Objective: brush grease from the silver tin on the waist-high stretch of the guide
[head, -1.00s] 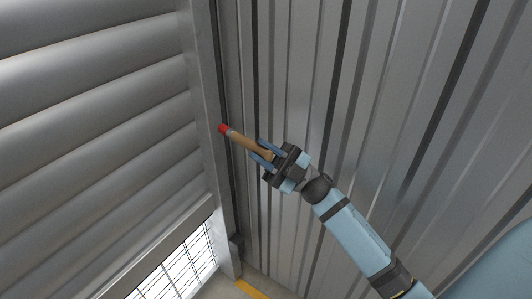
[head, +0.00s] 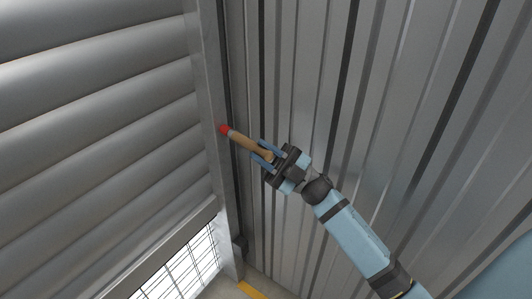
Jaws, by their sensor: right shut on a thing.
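My right gripper (head: 268,155) is shut on the wooden handle of a brush (head: 243,142). The brush points up and left, and its tip is red. The tip is at the guide (head: 207,110), a grey metal upright beside the roller shutter. I cannot tell whether the tip touches the guide or is just in front of it. No grease shows clearly on the guide. The silver tin is not in view. My left gripper is not in view.
The slatted roller shutter (head: 100,120) fills the left, with a gap under its bottom edge showing a wire mesh (head: 180,270). A corrugated metal wall (head: 400,110) fills the right. A yellow floor strip (head: 250,290) shows at the bottom.

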